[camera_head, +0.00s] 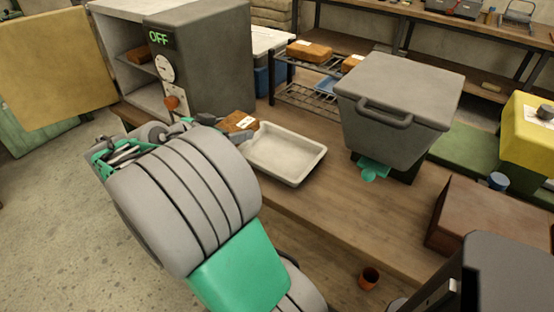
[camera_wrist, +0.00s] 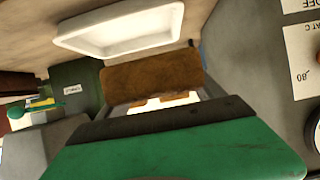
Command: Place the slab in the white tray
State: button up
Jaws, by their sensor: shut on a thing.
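My gripper (camera_head: 212,119) is shut on a brown slab (camera_head: 238,122) with a pale label. It holds the slab just left of the white tray (camera_head: 285,152). The tray is shallow, rectangular and empty, and lies on the wooden bench. In the wrist view the slab (camera_wrist: 150,75) sticks out beyond the dark edge of my gripper, and the tray (camera_wrist: 120,30) is above it in the picture. My forearm hides part of the bench, and most of the fingers are hidden in the head view. I cannot tell how high the slab is above the bench.
A grey oven (camera_head: 205,60) reading OFF stands open at left, with another slab (camera_head: 141,55) inside. A black wire rack (camera_head: 309,95) holds more slabs behind the tray. A grey lidded bin (camera_head: 398,105) stands right of the tray.

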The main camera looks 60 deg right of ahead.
jog(key=s+d+f, duration=0.3)
jog(key=s+d, duration=0.2)
jog(key=d, duration=0.2)
send_over(279, 156)
jog(key=f, duration=0.5)
jog(key=shift+w+a+f, duration=0.3)
jog(key=shift+f, duration=0.1)
jog(key=f, duration=0.3)
jog(key=shift+s+d+f, duration=0.2)
jog(key=shift+d+f, duration=0.1)
jog(key=shift+d, duration=0.05)
jog(key=shift+f, duration=0.35)
jog(key=o, duration=1.9)
